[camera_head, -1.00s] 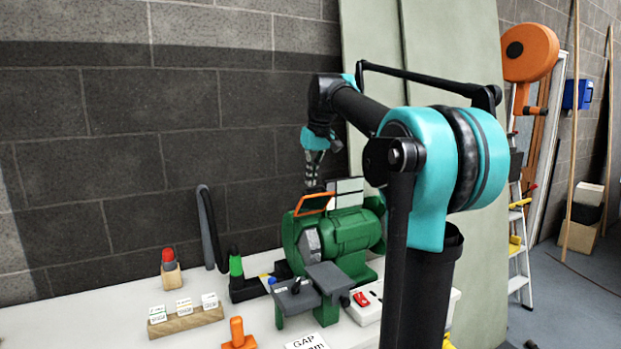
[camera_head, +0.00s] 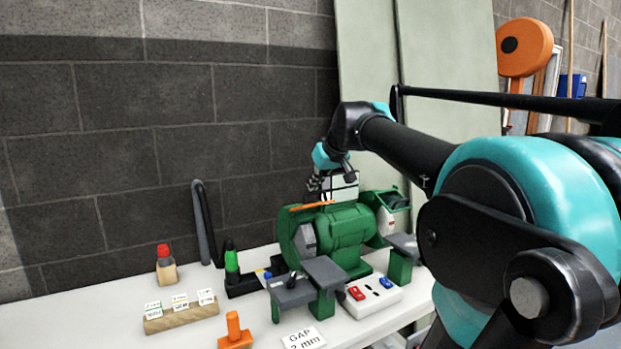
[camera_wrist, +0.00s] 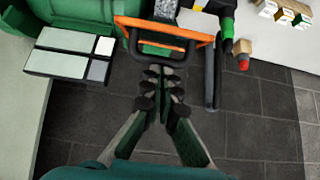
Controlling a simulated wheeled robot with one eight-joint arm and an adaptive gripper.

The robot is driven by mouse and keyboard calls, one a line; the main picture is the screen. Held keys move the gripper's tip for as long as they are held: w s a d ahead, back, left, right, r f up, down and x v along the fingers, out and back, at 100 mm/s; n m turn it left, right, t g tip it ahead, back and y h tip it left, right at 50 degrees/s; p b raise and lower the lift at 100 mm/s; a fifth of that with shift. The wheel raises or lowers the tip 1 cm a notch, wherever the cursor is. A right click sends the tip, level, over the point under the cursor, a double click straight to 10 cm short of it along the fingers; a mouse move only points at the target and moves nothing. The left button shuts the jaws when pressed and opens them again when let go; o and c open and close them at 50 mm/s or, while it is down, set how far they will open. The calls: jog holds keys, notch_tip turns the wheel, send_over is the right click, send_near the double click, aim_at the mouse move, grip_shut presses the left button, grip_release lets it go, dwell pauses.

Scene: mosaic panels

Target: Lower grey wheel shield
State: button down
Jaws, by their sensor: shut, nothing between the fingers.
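The green bench grinder (camera_head: 350,228) stands on the white bench. A grey wheel part (camera_head: 308,238) shows at its left end. The orange-edged shield (camera_head: 312,205) lies nearly edge-on above that wheel, close to level. In the wrist view the shield's orange frame (camera_wrist: 190,35) spans the top middle, with its clear pane inside. My gripper (camera_wrist: 163,78) is shut and empty, its fingertips just short of the frame's near edge; I cannot tell whether they touch it. In the head view my gripper (camera_head: 322,182) is just behind and above the shield, small and partly hidden.
A second shield (camera_head: 390,200) sits at the grinder's right end. A switch box (camera_head: 372,297) with red and blue switches, a green-topped bottle (camera_head: 231,262), a card holder (camera_head: 181,317) and an orange stand (camera_head: 235,335) are on the bench. A block wall (camera_head: 110,150) rises behind.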

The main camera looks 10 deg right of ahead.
jog(key=s+d+f+t+y, duration=0.1)
jog(key=s+f+t, duration=0.4)
jog(key=f, duration=0.4)
jog(key=shift+d+y, duration=0.3)
jog(key=shift+f, duration=0.15)
dwell(0.3)
jog(key=shift+w, duration=0.1)
